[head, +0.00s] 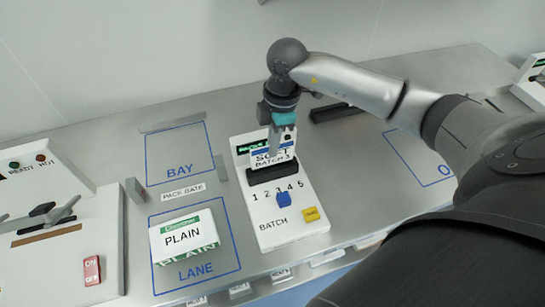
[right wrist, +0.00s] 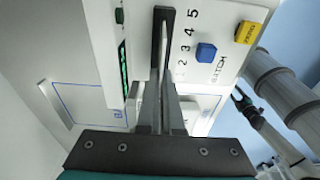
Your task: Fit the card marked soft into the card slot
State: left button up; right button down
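The white card marked SOFT, BATCH 3 (head: 270,160), with a blue band, stands upright at the dark card slot (head: 272,173) of the white batch panel. Its lower edge meets the slot; I cannot tell how deep it sits. My right gripper (head: 276,142) comes from above, with its fingers closed on the card's upper part. In the right wrist view the two fingers (right wrist: 163,108) are close together with the card edge-on between them, in line with the dark slot (right wrist: 160,35). A dark gripper at the right of that view, apparently my left (right wrist: 240,98), is too small to read.
The panel has a blue slider (head: 291,204), digits 1 to 5 and a yellow button (head: 311,214). A PLAIN carton (head: 184,235) lies in the LANE outline. The BAY outline (head: 180,155) is empty. A machine panel with a red switch (head: 91,270) stands at left.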

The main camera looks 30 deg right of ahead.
aim_at(272, 164)
jog(key=shift+f, duration=2.45)
jog(key=shift+f, duration=0.1)
jog(key=c, duration=1.1)
grip_release()
jog(key=shift+r, duration=0.25)
jog(key=r, duration=0.4)
jog(key=d+r, duration=0.1)
jog(key=r, duration=0.6)
jog(key=shift+s+d+r, duration=0.2)
jog(key=shift+r, duration=0.2)
